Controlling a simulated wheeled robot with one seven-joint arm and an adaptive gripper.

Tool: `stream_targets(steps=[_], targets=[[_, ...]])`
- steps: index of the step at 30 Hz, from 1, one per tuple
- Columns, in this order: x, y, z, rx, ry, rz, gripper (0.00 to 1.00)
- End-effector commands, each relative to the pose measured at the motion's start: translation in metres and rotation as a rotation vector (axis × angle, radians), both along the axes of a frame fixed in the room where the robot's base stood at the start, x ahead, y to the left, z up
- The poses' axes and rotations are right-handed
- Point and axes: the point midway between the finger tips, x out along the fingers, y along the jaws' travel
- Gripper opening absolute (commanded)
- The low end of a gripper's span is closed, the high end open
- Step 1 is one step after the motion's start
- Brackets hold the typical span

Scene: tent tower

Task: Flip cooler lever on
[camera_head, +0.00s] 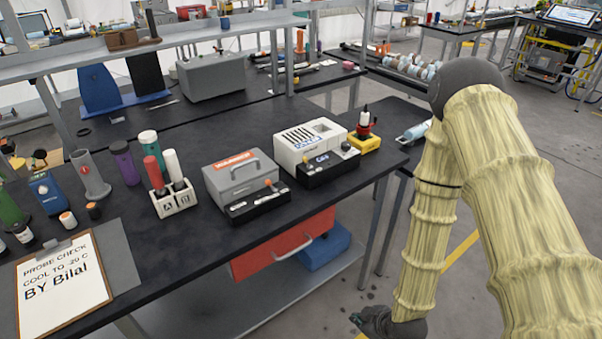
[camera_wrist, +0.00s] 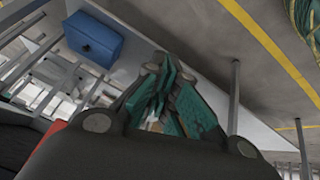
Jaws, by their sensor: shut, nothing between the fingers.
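A white vented unit (camera_head: 322,139) with a blue label stands on the dark bench, with a black control box (camera_head: 329,169) at its front. A small lever (camera_head: 346,146) shows on this box; its position is too small to tell. To its left, a grey lidded box (camera_head: 240,173) with an orange label has a similar black control box (camera_head: 258,203) and an orange-tipped lever (camera_head: 270,184). The label text is unclear. My gripper (camera_head: 357,319) hangs low, beyond the bench's front edge and apart from both units. In the wrist view its green-padded fingers (camera_wrist: 166,72) are together and empty.
A clipboard (camera_head: 62,285) reads "probe check, cool to -20 C". A white holder (camera_head: 173,201) carries a red and a white handle. A red drawer (camera_head: 285,243) and blue bin (camera_head: 325,247) sit under the bench. A yellow-based device (camera_head: 367,143) stands at the right corner.

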Motion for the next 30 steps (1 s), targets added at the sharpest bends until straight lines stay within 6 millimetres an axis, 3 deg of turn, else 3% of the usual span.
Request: stream_targets(steps=[1,6,15,18,22,26,30], targets=[[0.026,0.007,0.017,-0.016,-0.093,0.094,0.0],[0.1,0.032,0.075,-0.113,-0.418,0.414,0.0],[0.195,0.071,0.203,-0.412,-1.027,0.857,0.0],[0.214,0.08,0.242,-0.524,-1.2,0.952,0.0],[0.227,0.088,0.279,-0.64,-1.364,1.029,0.0],[0.234,0.092,0.298,-0.708,-1.45,1.065,0.0],[0.235,0.093,0.304,-0.729,-1.477,1.076,0.0]])
